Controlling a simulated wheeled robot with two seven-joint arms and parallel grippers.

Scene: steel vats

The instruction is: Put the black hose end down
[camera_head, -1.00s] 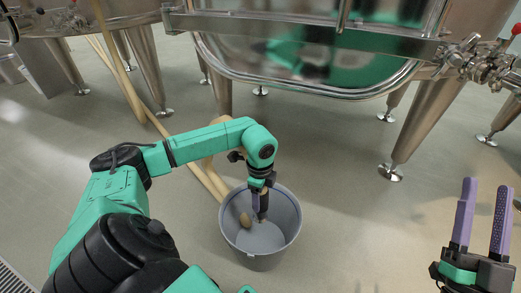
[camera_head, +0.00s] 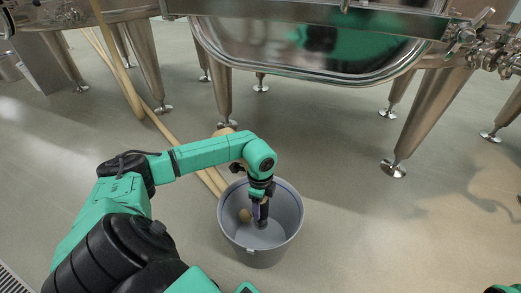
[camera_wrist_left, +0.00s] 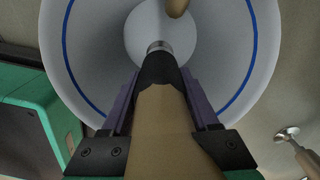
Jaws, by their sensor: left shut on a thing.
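The black hose end (camera_head: 264,214) has a short metal tip and sits on a tan hose, which shows in the left wrist view (camera_wrist_left: 162,125). My left gripper (camera_head: 259,206) points down into the grey bucket (camera_head: 258,258) with its purple fingers shut on the hose end. In the left wrist view the black end (camera_wrist_left: 158,70) lies between the fingers, its tip over the bucket floor. I cannot tell whether the tip touches the floor. My right gripper's fingers are out of view.
A rounded tan thing (camera_head: 245,215) is inside the bucket, left of the hose end. Tan hoses (camera_head: 212,178) run along the floor behind my left arm. Steel vats on legs (camera_head: 430,115) stand behind. The floor right of the bucket is clear.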

